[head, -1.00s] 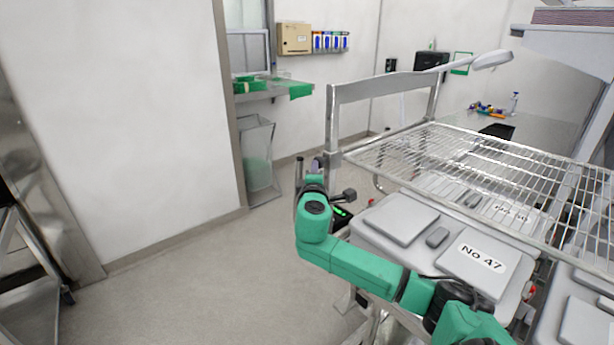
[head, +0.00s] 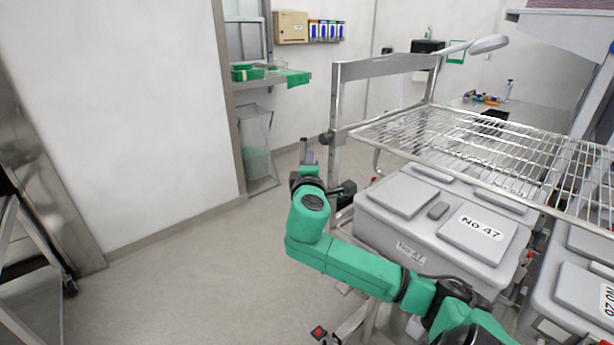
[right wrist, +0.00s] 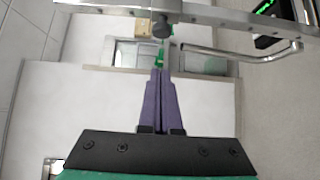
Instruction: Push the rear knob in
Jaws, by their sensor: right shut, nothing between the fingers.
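The rear knob (head: 325,138) is a dark round knob on the left side of the rack's upright post (head: 338,120). In the right wrist view the knob (right wrist: 162,27) lies at the top, against the metal bar and ahead of my fingertips. In the right wrist view the closed fingers (right wrist: 160,75) show a gap to the knob. Whether the knob is out or in cannot be told. My left gripper is not in view.
A bent metal handle (right wrist: 255,56) shows in the right wrist view. A clear bin (head: 256,150) stands by the wall. Floor (head: 190,270) on the left is free.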

